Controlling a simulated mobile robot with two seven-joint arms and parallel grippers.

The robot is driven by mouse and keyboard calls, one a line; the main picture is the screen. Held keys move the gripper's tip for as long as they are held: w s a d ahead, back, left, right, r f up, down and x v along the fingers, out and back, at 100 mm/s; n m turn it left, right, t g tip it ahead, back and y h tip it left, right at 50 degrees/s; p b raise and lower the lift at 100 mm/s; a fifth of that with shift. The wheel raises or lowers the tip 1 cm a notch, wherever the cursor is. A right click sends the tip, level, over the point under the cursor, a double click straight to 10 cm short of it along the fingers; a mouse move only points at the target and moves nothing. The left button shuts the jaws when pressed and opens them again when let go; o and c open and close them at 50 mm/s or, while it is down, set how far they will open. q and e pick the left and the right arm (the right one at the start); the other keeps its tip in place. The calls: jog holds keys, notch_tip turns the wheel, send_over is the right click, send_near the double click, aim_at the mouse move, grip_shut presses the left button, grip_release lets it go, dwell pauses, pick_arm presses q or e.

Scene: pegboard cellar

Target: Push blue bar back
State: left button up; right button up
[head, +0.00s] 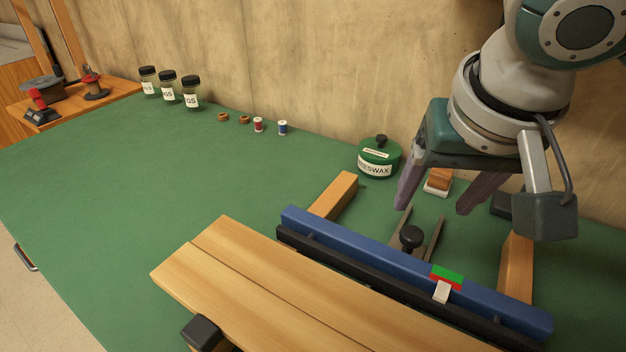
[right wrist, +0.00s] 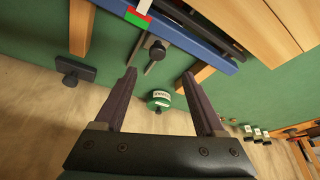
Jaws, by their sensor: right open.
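The blue bar (head: 390,262) runs diagonally along the far side of a black bar (head: 345,268) and wooden boards (head: 270,270). A green and red mark (head: 447,276) and a white pointer (head: 442,291) show near its right part. The blue bar also crosses the top of the right wrist view (right wrist: 188,36). My right gripper (head: 437,208) is open and empty, above and behind the blue bar, apart from it. Its two fingers show in the right wrist view (right wrist: 158,98). My left gripper is not in view.
A black knob (head: 411,237) on metal rods stands behind the bar, between two wooden rails (head: 335,196). A green beeswax tin (head: 379,158) and a brush-like block (head: 439,181) stand by the wall. Jars (head: 168,88) and spools (head: 258,125) line the back left. The left green bench top is clear.

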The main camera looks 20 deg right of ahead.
aim_at(413, 233)
jog(key=shift+m, duration=0.3)
jog(key=b+x, duration=0.1)
jog(key=x, duration=0.2)
jog(key=b+x, duration=0.1)
jog(key=x, duration=0.7)
jog(key=shift+w+d+b, duration=0.15)
jog(key=shift+d+b, duration=0.15)
jog(key=shift+b, duration=0.1)
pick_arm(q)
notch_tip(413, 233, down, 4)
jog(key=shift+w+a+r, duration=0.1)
pick_arm(e)
jog(key=c, duration=0.7)
grip_shut()
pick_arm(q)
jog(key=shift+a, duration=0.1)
pick_arm(e)
jog(key=shift+r, duration=0.1)
